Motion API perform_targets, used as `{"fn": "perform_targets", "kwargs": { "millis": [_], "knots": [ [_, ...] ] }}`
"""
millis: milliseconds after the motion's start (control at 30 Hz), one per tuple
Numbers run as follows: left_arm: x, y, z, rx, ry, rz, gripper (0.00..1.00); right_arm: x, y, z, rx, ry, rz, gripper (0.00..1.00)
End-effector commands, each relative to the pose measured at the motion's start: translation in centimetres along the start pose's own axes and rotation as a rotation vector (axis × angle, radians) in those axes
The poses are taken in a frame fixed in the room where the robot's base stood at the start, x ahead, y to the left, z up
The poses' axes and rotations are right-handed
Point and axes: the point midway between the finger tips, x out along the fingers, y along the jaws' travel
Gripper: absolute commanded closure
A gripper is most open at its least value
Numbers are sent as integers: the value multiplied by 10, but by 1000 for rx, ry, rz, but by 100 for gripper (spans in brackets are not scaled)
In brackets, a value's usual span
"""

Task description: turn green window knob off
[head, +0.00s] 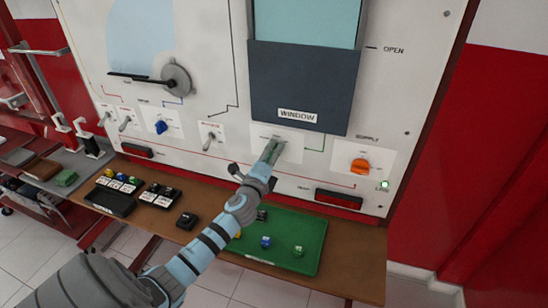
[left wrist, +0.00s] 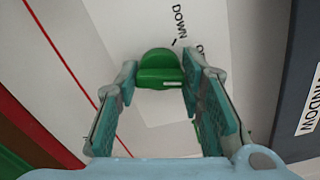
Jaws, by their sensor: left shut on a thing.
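The green window knob (left wrist: 160,66) sits on a white label plate in the left wrist view, with the word DOWN beside it. A short white mark shows on its grip bar. My left gripper (left wrist: 160,80) is shut on the knob, one finger on each side. In the head view my left gripper (head: 271,153) reaches the panel just below the dark window box (head: 300,88) marked WINDOW, and it hides most of the knob. Light blue glass (head: 305,22) shows above the dark box, near the word OPEN. My right gripper is not in view.
An orange supply knob (head: 361,166) with a lit green lamp (head: 385,184) is to the right. A blue knob (head: 161,127) and several toggle switches are to the left. A wooden table (head: 352,262) below carries a green tray (head: 312,228) and small parts.

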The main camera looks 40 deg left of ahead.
Motion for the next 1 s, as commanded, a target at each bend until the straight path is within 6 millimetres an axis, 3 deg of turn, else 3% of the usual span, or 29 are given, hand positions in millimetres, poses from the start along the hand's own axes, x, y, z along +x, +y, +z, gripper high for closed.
{"fn": "perform_targets", "kwargs": {
  "millis": [500, 1000],
  "knots": [
    [-1, 7, -1, -275, -3, 11, 93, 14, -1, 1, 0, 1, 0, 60],
    [-1, 8, -1, -299, -3, 14, 93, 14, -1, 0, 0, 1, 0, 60]
  ]
}}
